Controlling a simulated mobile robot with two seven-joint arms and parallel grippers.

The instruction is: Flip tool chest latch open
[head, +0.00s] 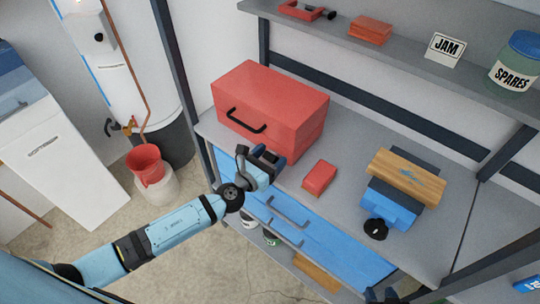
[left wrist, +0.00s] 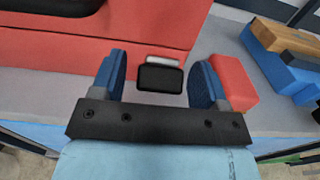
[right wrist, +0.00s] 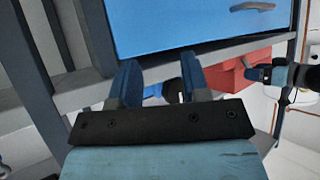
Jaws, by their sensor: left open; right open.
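The red tool chest (head: 270,108) stands closed on the workbench, with a black handle (head: 246,121) on its front. In the left wrist view its red front (left wrist: 120,45) fills the upper left. A small black latch (left wrist: 160,78) with a pale upper edge shows low on the chest, between my open left fingers. My left gripper (left wrist: 160,72) is open in front of the latch, with no clear contact; in the head view it (head: 258,157) is at the chest's front right and hides the latch. My right gripper (right wrist: 160,82) is open and empty, low by the bench.
A small red box (head: 319,178) lies on the bench close to my left gripper; it also shows beside the right finger (left wrist: 235,80). A blue vise (head: 390,203) with a wooden board (head: 406,176) stands further right. Blue drawers (head: 320,245) with handles are below the bench top.

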